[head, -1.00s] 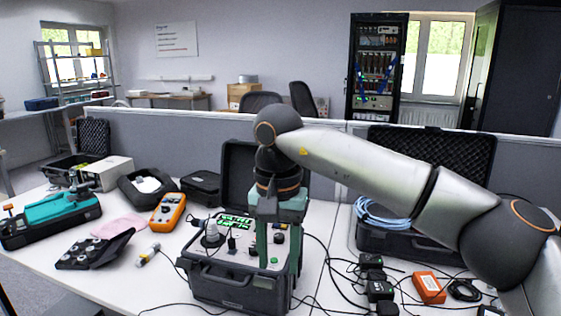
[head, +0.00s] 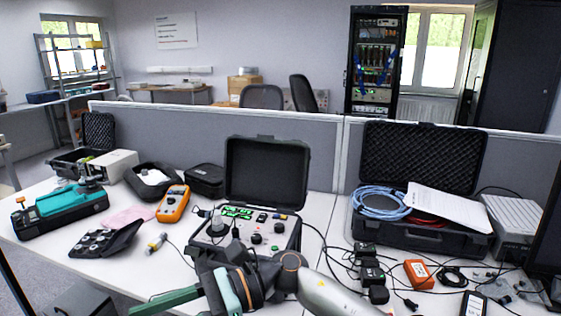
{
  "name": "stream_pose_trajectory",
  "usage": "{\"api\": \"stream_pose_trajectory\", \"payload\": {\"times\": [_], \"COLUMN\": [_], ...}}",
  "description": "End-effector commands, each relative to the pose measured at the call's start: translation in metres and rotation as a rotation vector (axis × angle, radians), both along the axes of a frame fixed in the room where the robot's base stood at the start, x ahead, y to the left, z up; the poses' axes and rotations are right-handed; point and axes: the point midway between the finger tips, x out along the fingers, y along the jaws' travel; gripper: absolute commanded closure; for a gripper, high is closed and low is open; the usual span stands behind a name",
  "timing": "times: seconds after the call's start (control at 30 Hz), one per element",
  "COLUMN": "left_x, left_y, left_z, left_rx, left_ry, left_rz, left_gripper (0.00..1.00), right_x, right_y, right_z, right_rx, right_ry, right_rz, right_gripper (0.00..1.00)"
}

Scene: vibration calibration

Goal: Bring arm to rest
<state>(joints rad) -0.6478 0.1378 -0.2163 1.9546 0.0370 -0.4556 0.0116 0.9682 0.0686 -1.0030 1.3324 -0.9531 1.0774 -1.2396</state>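My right arm comes in from the lower right, low over the front of the table. Its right gripper (head: 165,301) points left at the bottom edge of the picture. One long green finger shows; the other is hidden or out of the picture, so its opening cannot be told. The open black calibrator case (head: 266,172) stands behind the arm, with its control panel (head: 262,231) and lit green displays facing up. A grey cylinder (head: 217,227) stands on the panel. My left gripper is not in view.
An orange meter (head: 173,203), a teal device (head: 68,203) and a black sensor holder (head: 103,240) lie at the left. A second open case (head: 424,160) holds blue cable (head: 380,202) and papers (head: 450,206). Black blocks (head: 371,272) and an orange box (head: 419,274) lie front right.

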Motion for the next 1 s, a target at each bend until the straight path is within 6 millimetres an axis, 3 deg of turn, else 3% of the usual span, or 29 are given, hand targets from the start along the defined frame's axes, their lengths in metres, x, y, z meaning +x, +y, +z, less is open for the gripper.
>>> {"api": "stream_pose_trajectory", "payload": {"times": [0.1, 0.2, 0.37, 0.5, 0.63, 0.77, 0.87, 0.9, 1.0], "left_x": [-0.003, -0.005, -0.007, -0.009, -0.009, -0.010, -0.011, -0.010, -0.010], "left_y": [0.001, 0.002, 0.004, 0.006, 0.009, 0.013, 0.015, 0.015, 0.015], "left_z": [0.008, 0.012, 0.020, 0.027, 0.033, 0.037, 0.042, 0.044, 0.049], "left_rx": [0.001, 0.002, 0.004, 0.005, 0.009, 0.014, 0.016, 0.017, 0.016], "left_ry": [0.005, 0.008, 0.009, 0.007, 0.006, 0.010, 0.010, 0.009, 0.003], "left_rz": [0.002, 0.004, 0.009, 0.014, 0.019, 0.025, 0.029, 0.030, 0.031], "left_gripper": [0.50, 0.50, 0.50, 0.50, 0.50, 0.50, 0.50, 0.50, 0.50], "right_x": [0.012, 0.034, 0.073, 0.098, 0.102, 0.080, 0.045, 0.028, -0.016], "right_y": [-0.005, -0.020, -0.063, -0.114, -0.167, -0.222, -0.262, -0.277, -0.307], "right_z": [0.020, 0.025, 0.006, -0.039, -0.100, -0.170, -0.223, -0.242, -0.279], "right_rx": [0.141, 0.247, 0.408, 0.556, 0.711, 0.894, 1.060, -1.101, -1.076], "right_ry": [0.379, 0.698, 1.221, 1.679, 2.096, 2.493, 2.777, -2.797, -2.539], "right_rz": [-0.134, -0.239, -0.387, -0.501, -0.596, -0.683, -0.742, 0.745, 0.669], "right_gripper": [0.51, 0.51, 0.51, 0.51, 0.51, 0.51, 0.51, 0.51, 0.51]}}
